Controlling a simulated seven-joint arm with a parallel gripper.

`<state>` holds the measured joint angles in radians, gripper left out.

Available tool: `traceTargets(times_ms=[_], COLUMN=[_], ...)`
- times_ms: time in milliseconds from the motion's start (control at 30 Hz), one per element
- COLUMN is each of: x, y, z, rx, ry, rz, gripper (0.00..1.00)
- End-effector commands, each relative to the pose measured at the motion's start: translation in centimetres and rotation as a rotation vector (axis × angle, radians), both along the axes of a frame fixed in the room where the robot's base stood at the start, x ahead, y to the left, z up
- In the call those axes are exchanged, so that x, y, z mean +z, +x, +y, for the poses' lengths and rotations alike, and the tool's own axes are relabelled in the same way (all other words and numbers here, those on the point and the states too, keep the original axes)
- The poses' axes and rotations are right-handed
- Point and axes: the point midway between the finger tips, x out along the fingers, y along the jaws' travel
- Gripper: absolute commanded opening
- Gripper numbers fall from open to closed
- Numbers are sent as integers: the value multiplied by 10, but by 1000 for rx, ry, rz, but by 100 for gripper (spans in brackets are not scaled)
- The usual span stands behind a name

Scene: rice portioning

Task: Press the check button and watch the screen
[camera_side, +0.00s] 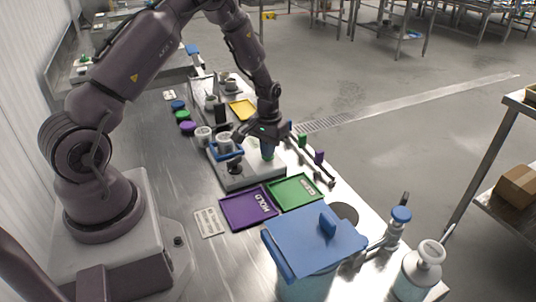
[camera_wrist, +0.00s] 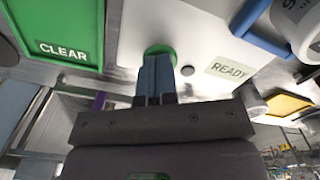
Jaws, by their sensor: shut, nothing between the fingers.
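The green check button (camera_wrist: 160,49) sits on a white device (camera_wrist: 205,32). In the wrist view my gripper (camera_wrist: 157,62) is shut and empty, with its fingertips over the button and hiding part of it. I cannot tell whether they touch it. A pale green screen (camera_wrist: 229,69) on the device reads "READY". A small dark round spot (camera_wrist: 187,71) lies between the button and the screen. In the side view my gripper (camera_side: 267,146) points down at the right end of the device (camera_side: 240,180). The screen's text cannot be read there.
A green CLEAR tray (camera_side: 313,203) and a purple HOLD tray (camera_side: 230,220) lie in front of the device. A blue-lidded container (camera_side: 310,240) stands nearer the camera. A blue ring-like piece (camera_side: 229,153) is on the device's left part. Several coloured lids lie behind left.

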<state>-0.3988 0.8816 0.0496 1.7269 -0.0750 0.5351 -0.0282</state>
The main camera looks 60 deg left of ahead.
Motion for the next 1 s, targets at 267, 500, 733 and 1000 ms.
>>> traceTargets(times_ms=[267,500,733,1000], x=[-5,-1,17,39], y=[0,0,0,0], z=[0,0,0,0], rx=[0,0,0,0], ry=[0,1,1,0], rz=[-1,-2,-2,-1], gripper=[0,0,0,0])
